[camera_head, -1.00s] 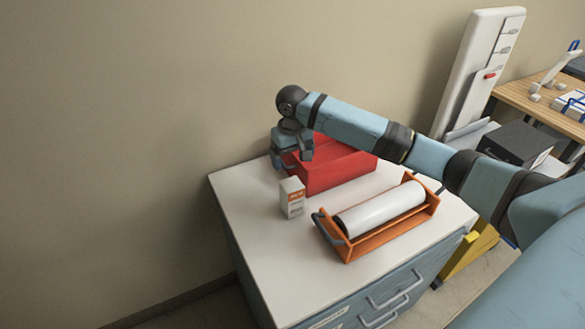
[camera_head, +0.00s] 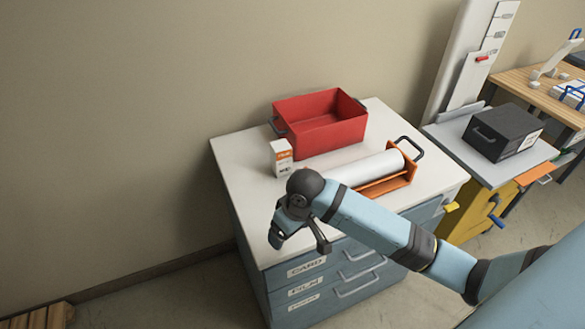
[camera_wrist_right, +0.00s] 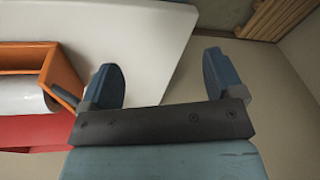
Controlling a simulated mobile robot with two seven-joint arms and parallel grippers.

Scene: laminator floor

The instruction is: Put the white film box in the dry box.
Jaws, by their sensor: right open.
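The white film box (camera_head: 281,157), with an orange label, stands upright on the white cabinet top, beside the red bin. A dark lidded box (camera_head: 503,132) with a handle and a white label sits on the grey surface at right; it may be the dry box, but I cannot read the label. My right gripper (camera_head: 299,240) is in front of the cabinet's near edge, nearer the camera than the film box. In the right wrist view the right gripper (camera_wrist_right: 162,75) is open with nothing between its fingers. My left gripper is not in view.
An open, empty red bin (camera_head: 319,122) stands at the cabinet's back. An orange holder with a white roll (camera_head: 366,170) lies to its front, partly behind my arm. The cabinet top (camera_head: 236,190) is clear at left. A wooden table (camera_head: 530,85) stands at far right.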

